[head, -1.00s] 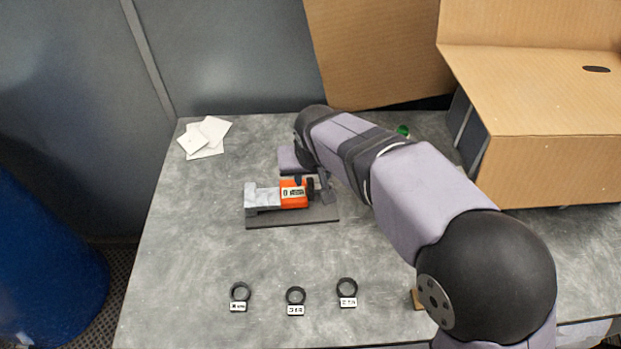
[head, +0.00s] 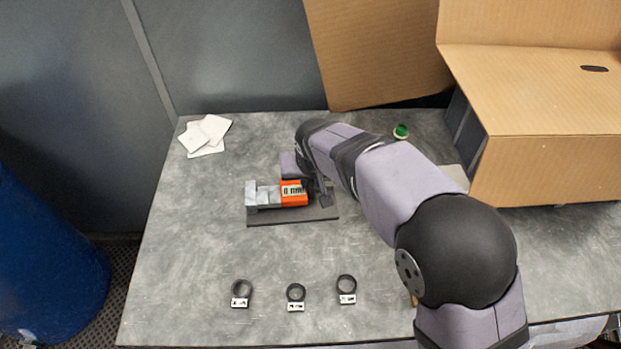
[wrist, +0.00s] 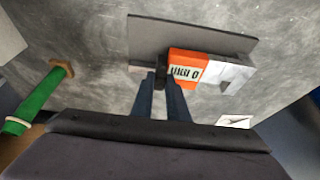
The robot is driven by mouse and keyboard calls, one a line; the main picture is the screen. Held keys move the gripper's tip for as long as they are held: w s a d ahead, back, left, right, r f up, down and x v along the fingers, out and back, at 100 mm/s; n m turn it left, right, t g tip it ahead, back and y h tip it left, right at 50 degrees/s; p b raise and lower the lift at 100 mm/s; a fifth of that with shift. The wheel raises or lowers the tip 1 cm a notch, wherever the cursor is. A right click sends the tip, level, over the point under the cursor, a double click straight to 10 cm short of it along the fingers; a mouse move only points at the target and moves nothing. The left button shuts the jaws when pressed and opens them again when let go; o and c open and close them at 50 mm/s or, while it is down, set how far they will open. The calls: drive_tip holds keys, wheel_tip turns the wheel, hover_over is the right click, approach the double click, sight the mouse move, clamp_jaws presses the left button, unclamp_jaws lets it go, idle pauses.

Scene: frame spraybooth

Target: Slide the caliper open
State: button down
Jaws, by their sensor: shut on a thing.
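The caliper has a silver-grey jaw end (head: 262,194) and an orange slider (head: 294,194) with a display. It lies on a dark flat plate (head: 290,217) left of my arm. In the wrist view the orange slider (wrist: 187,69) and grey jaw (wrist: 228,73) show, with a small black knob (wrist: 161,74) at the slider's near end. My gripper (wrist: 162,85) has its two fingers around this knob and is shut on it. In the head view my gripper (head: 321,188) is at the slider's right end, partly hidden by my arm.
Three black rings with labels, left (head: 241,290), middle (head: 296,293) and right (head: 347,287), lie along the table's front. White papers (head: 206,134) lie at the back left. A green-topped thing (head: 401,131) stands behind my arm. A large cardboard box (head: 545,165) fills the back right.

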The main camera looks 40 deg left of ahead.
drive_tip(key=w+d, duration=0.1)
drive_tip(key=w, duration=0.1)
drive_tip(key=w+d, duration=0.1)
drive_tip(key=d, duration=0.1)
drive_tip(key=shift+w+d, duration=0.15)
drive_tip(key=shift+w, duration=0.2)
drive_tip(key=shift+s, duration=0.1)
drive_tip(key=c, duration=1.7)
unclamp_jaws()
drive_tip(key=shift+r, duration=0.1)
drive_tip(key=b+v, duration=0.2)
drive_tip(key=v, duration=0.5)
drive_tip(key=shift+r, duration=0.1)
